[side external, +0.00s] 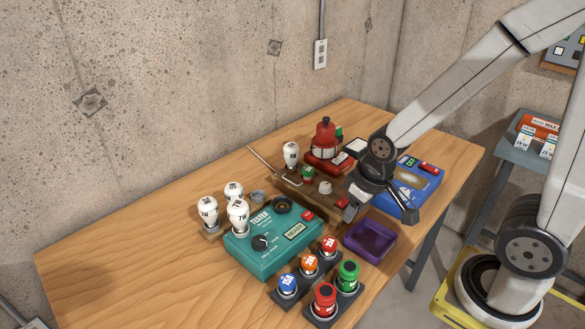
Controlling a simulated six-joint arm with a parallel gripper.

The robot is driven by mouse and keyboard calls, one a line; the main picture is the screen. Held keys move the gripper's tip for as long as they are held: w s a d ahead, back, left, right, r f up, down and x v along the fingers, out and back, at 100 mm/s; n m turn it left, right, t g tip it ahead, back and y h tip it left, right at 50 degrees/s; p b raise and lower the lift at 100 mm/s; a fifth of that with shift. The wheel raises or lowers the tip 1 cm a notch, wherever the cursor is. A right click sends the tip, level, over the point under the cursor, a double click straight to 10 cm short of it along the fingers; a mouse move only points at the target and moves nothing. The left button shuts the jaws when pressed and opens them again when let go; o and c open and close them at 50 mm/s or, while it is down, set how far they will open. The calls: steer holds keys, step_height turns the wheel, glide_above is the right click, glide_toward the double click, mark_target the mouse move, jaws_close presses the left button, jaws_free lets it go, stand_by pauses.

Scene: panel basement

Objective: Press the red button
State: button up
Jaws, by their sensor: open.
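Several red parts show in the side external view, and I cannot tell for sure which is the red button. A small red piece (308,216) sits on top of the teal tester box (268,262). Another red piece (430,168) sits on the blue box (422,184) at the right. A red block (342,159) lies beside the red dome-shaped device (325,136) at the back. My gripper (378,209) is open and empty, pointing down above the table between the wooden board and the blue box. It hides part of both.
Labelled white bulbs (238,216) stand left of the tester. Blue, orange, red and green fuse-like caps (348,275) stand in dark holders at the front. A purple tray (370,243) is near the right edge. The left of the wooden table (130,250) is clear.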

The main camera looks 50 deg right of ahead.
jaws_close()
stand_by(1.4)
